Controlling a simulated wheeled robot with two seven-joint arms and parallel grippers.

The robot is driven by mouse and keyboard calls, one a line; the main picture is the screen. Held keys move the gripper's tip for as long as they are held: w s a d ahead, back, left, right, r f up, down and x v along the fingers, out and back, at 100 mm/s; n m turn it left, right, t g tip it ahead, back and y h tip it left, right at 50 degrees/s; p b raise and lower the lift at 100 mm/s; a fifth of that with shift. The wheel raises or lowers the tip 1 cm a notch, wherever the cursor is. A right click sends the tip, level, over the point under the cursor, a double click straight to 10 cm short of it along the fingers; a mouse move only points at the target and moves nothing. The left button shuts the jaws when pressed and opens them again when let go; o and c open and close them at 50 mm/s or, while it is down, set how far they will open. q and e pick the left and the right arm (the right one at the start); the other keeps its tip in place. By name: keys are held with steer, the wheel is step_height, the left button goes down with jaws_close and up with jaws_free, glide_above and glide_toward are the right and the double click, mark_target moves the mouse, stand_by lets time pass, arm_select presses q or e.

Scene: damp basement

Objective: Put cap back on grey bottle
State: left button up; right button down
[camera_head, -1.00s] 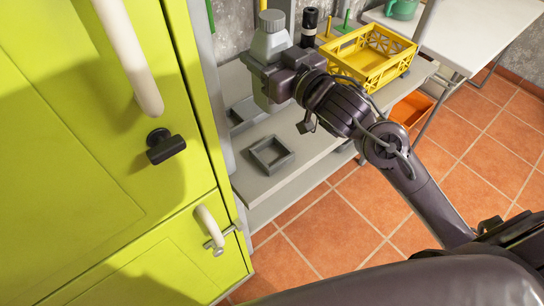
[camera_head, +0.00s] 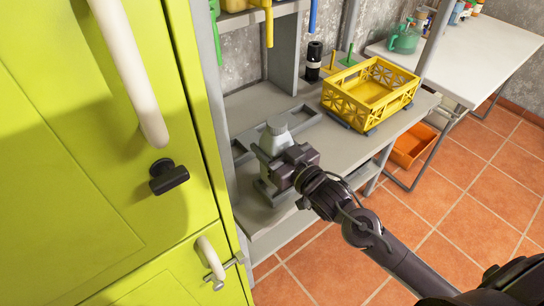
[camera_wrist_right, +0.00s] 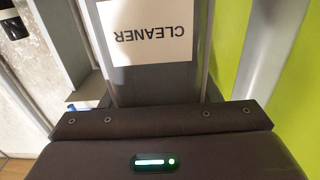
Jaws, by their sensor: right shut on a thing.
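The grey bottle (camera_head: 274,142) is upright on the left part of the grey shelf, with a darker grey cap-like top (camera_head: 277,124) on its neck. Whether that top is seated tight, I cannot tell. My right gripper (camera_head: 280,168) is shut on the bottle's body from the right and hides part of it. The bottle's base is at or just above a small square grey frame on the shelf, mostly hidden; contact is unclear. In the right wrist view the bottle (camera_wrist_right: 155,85) fills the middle, its white CLEANER label upside down. My left gripper is not in view.
A lime-green cabinet (camera_head: 90,200) with pale handles and a black knob (camera_head: 169,176) stands close on the left. A longer grey frame (camera_head: 304,117) lies behind the bottle. A yellow crate (camera_head: 372,95) and black bottle (camera_head: 314,60) are farther right. An orange bin (camera_head: 411,148) is below.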

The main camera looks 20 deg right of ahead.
steer(key=shift+f, duration=2.1)
steer(key=shift+f, duration=0.15)
steer(key=shift+c, duration=2.4)
jaws_free()
steer(key=shift+s, duration=0.2)
steer(key=b+v, duration=0.1)
steer(key=v, duration=1)
steer(key=shift+s+d, duration=0.15)
steer(key=shift+s, duration=0.15)
